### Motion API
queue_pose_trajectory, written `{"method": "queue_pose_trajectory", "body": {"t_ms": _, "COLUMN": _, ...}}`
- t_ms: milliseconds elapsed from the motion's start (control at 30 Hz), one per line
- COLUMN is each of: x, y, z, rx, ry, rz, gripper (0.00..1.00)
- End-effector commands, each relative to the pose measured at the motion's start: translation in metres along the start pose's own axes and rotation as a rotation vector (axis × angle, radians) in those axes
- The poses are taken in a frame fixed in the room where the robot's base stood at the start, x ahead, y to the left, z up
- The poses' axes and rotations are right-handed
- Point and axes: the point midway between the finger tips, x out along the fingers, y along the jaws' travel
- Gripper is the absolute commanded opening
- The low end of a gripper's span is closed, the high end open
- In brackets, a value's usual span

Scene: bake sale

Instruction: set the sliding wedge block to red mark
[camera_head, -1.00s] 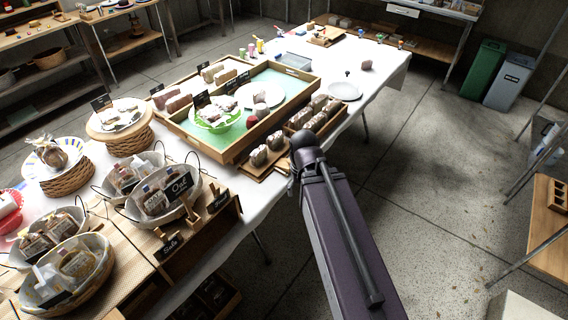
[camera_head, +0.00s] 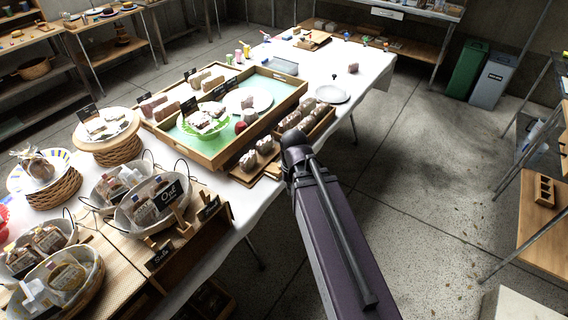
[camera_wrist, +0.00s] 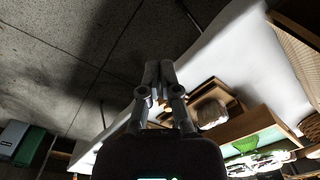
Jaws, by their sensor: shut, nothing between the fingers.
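I cannot make out the sliding wedge block or a red mark in either view. My gripper (camera_wrist: 160,72) is shut and empty in the wrist view, its fingers together above the edge of the white-covered table (camera_wrist: 212,55). In the head view my dark arm reaches to the table's right edge, and its end hides the gripper there. A small wooden board with two loaves (camera_head: 257,153) lies just left of the arm's end. A loaf on wood (camera_wrist: 211,115) also shows right of the fingers in the wrist view.
A large wooden tray (camera_head: 205,152) with a green base holds plates and loaves. Baskets (camera_head: 150,212) of packets crowd the near left. Green (camera_head: 467,72) and grey (camera_head: 494,80) bins stand far right. The floor right of the table is clear.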

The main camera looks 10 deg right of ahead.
Motion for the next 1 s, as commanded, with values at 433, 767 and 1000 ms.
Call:
{"method": "queue_pose_trajectory", "body": {"t_ms": 433, "x": 0.001, "y": 0.027, "z": -0.113, "rx": 0.673, "ry": -0.059, "rz": -0.109, "gripper": 0.00}}
{"method": "queue_pose_trajectory", "body": {"t_ms": 767, "x": -0.001, "y": 0.062, "z": -0.194, "rx": 1.208, "ry": -0.149, "rz": -0.180, "gripper": 0.00}}
{"method": "queue_pose_trajectory", "body": {"t_ms": 1000, "x": -0.003, "y": 0.082, "z": -0.226, "rx": 1.449, "ry": -0.202, "rz": -0.204, "gripper": 0.00}}
